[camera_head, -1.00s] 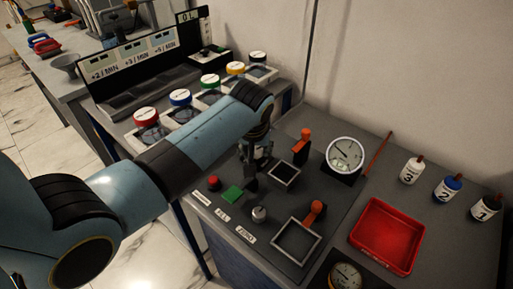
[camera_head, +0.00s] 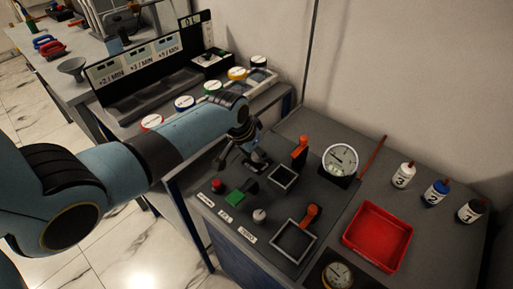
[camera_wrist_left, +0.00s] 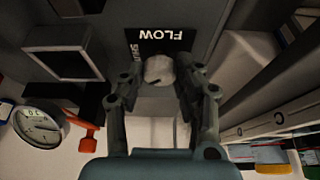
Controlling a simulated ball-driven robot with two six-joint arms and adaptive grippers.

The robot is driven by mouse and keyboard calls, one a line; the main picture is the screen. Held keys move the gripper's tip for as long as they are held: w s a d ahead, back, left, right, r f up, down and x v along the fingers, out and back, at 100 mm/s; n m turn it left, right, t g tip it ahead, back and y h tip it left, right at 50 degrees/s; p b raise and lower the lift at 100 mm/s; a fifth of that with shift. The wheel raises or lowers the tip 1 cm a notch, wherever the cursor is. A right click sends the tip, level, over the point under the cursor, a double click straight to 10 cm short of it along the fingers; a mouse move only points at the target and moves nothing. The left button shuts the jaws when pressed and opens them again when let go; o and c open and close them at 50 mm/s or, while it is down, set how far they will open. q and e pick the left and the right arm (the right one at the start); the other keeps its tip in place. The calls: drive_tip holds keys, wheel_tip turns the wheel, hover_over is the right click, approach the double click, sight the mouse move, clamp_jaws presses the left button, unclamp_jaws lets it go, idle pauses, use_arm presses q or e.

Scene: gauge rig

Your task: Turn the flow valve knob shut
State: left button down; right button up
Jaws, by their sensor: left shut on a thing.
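The flow valve knob (camera_wrist_left: 158,70) shows in the left wrist view as a pale round cap beside a dark plate (camera_wrist_left: 165,40) reading FLOW, with SHUT lettered partly in view. My left gripper (camera_wrist_left: 159,82) has one finger on each side of the knob and is shut on it. In the head view my left gripper (camera_head: 256,158) points down at the back left of the dark rig panel. There its fingers and wrist hide the knob. The knob's exact turned angle cannot be told. My right gripper is in neither view.
A white gauge (camera_head: 341,161) stands behind. A red tray (camera_head: 378,236) and several numbered bottles (camera_head: 437,192) are to the right.

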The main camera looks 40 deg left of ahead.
use_arm(q)
drive_tip(key=shift+a+m+h, duration=0.1)
drive_tip(key=shift+m+h, duration=0.2)
drive_tip(key=shift+m, duration=0.7)
drive_tip(key=shift+m+h, duration=0.4)
drive_tip(key=shift+m, duration=0.5)
drive_tip(key=m+g+h+b, duration=0.1)
drive_tip(key=m+b, duration=0.1)
drive_tip(key=m, duration=0.2)
drive_tip(key=shift+w+a+m, duration=0.1)
drive_tip(key=shift+m, duration=0.3)
drive_tip(key=shift+g, duration=0.3)
drive_tip(key=c, duration=0.9)
unclamp_jaws()
drive_tip(key=shift+c, duration=0.2)
